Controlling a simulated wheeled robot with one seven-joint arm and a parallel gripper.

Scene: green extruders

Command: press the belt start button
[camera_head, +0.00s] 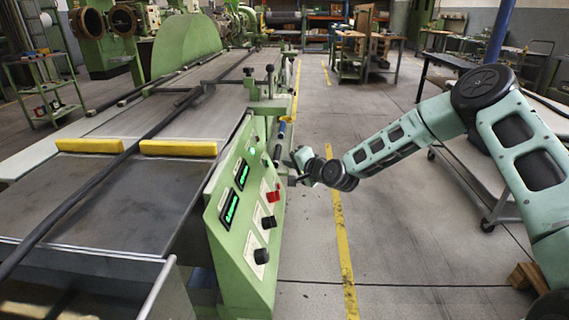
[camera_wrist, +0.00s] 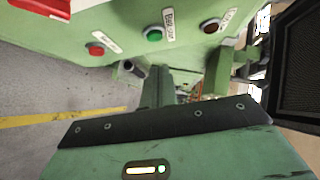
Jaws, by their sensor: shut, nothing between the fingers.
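The green control panel (camera_head: 232,240) stands at the right side of the belt line. In the wrist view, its green face (camera_wrist: 185,50) carries a red button (camera_wrist: 95,49), a green button (camera_wrist: 153,34) and a dark red button (camera_wrist: 210,25) in a slanting row. Each has a white label too small to read surely. My gripper (camera_head: 296,172) is just right of the panel's far part in the head view, small and partly dark. It is shut and empty. Whether it touches the panel cannot be told.
The panel also has lit displays (camera_head: 241,174), a red knob (camera_head: 273,194) and black knobs (camera_head: 262,256). Yellow blocks (camera_head: 178,148) lie across the belt line. A wheeled table (camera_head: 478,170) stands to the right. The floor between is clear, with a yellow line (camera_head: 342,230).

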